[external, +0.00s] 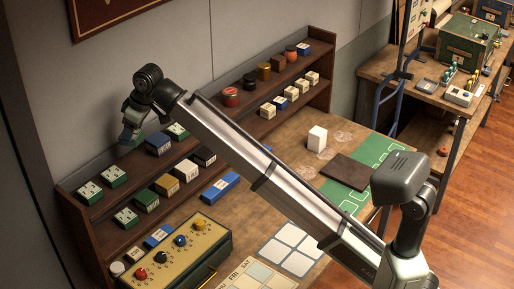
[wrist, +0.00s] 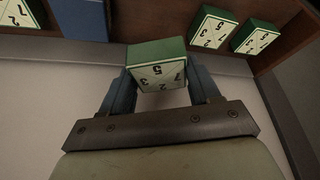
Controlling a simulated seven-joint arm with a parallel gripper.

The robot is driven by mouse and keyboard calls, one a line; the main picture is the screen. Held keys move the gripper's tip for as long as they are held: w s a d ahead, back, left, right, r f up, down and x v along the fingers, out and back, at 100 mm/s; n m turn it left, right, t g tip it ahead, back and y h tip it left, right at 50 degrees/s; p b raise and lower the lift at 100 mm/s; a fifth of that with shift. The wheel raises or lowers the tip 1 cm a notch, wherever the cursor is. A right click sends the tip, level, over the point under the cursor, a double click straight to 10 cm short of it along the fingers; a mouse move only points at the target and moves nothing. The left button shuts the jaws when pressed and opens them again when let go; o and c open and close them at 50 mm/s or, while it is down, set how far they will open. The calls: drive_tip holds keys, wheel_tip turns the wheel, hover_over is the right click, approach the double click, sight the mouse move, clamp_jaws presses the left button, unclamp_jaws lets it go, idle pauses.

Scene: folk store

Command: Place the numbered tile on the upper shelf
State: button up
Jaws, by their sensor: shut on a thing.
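My gripper (external: 132,132) is raised at the upper shelf (external: 137,167), above and behind its left half. In the wrist view my gripper (wrist: 157,80) is shut on a numbered tile (wrist: 157,72), a green block with a pale face bearing dark digits. The tile sits between both blue-grey fingers. In the external view the gripper and tile are small, and the tile is hard to make out. Whether the tile touches the shelf cannot be told.
A blue box (external: 158,143) stands on the upper shelf near my gripper. The lower shelf holds several coloured boxes (external: 167,185). Jars (external: 231,96) stand farther right on the upper shelf. A control panel (external: 178,252) and a white block (external: 317,138) are on the table.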

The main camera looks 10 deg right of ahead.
drive_tip(key=shift+f, duration=4.35)
drive_tip(key=shift+f, duration=0.1)
drive_tip(key=o, duration=1.2)
drive_tip(key=shift+c, duration=0.2)
drive_tip(key=v, duration=1.2)
